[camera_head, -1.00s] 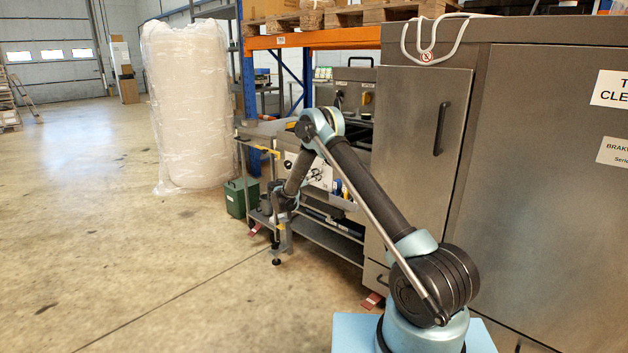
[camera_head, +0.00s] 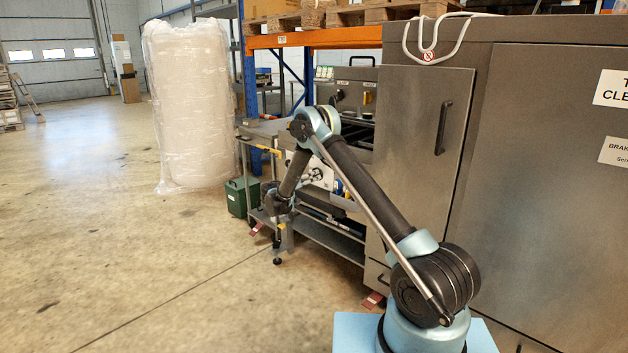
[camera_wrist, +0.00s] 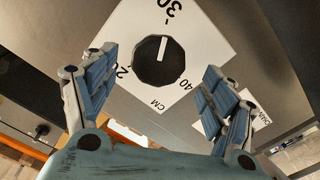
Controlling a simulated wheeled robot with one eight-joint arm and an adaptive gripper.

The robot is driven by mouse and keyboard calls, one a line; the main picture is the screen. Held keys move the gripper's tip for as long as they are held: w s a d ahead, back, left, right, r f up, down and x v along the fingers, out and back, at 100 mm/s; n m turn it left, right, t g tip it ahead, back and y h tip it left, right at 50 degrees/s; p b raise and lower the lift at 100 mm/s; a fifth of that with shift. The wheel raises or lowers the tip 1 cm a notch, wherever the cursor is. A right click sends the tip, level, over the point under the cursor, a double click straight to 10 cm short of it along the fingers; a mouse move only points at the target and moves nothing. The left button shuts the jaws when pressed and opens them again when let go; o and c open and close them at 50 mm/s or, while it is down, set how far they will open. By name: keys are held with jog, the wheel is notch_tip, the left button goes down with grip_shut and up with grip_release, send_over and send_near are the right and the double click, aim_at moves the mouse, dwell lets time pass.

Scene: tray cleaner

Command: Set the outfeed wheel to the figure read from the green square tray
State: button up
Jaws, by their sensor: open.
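In the wrist view a round black knob (camera_wrist: 155,62) with a white pointer line sits on a white dial plate (camera_wrist: 208,45) marked 20, 30, 40 and CM. The pointer line is at about the 30 mark. My gripper (camera_wrist: 159,63) is open, with one finger on each side of the knob in the picture. No contact with the knob shows. In the head view my gripper (camera_head: 313,176) is small, near the front of the steel machine. I cannot make out the green square tray in either view.
A steel cabinet (camera_head: 418,150) stands right of the arm. A low metal shelf (camera_head: 330,240) lies below the gripper. A green box (camera_head: 240,196) is on the floor, with a wrapped pallet stack (camera_head: 188,105) behind. The concrete floor at left is clear.

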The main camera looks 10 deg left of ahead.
jog(key=v, duration=0.8)
